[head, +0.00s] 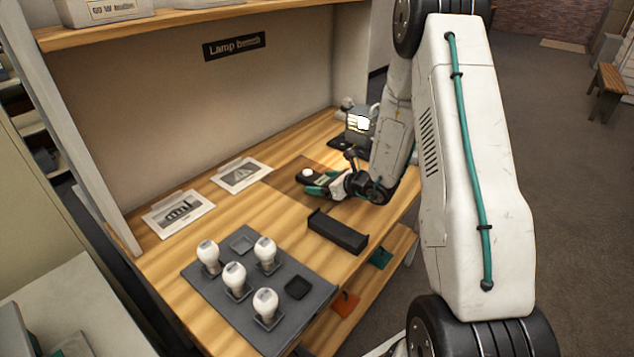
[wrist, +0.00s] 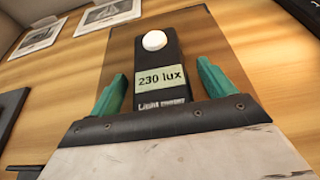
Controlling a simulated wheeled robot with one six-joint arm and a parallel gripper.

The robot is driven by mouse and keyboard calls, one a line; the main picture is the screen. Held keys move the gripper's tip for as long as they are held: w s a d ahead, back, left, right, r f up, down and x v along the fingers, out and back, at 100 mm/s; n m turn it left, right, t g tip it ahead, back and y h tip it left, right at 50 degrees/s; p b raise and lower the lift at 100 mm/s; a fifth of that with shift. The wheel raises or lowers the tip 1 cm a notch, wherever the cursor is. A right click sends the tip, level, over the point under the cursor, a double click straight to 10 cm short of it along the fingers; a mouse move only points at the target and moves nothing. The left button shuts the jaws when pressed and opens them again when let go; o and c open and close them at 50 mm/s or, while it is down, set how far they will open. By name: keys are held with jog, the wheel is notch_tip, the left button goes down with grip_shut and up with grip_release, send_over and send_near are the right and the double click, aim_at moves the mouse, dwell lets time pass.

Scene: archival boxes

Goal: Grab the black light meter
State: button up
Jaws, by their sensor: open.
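The black light meter (wrist: 172,62) lies on the bench between my gripper's fingers in the wrist view. It has a white round dome at its far end and a pale display reading "230 lux". My gripper (wrist: 159,88) has two green fingers, open, one on each side of the meter with gaps to it. The near end of the meter is hidden behind the gripper's body. In the head view, the meter's white dome (head: 307,173) shows just beyond my gripper (head: 317,188), which is low over the bench.
A grey tray (head: 215,283) with several white bulbs stands at the front of the wooden bench (head: 290,215). A black open holder (head: 338,231) sits between tray and gripper. Two printed cards (head: 178,213) lie along the back left. A small device (head: 360,122) stands behind my arm.

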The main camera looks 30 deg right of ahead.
jog(key=c, duration=1.2)
jog(key=shift+c, duration=0.2)
jog(key=shift+r, duration=0.2)
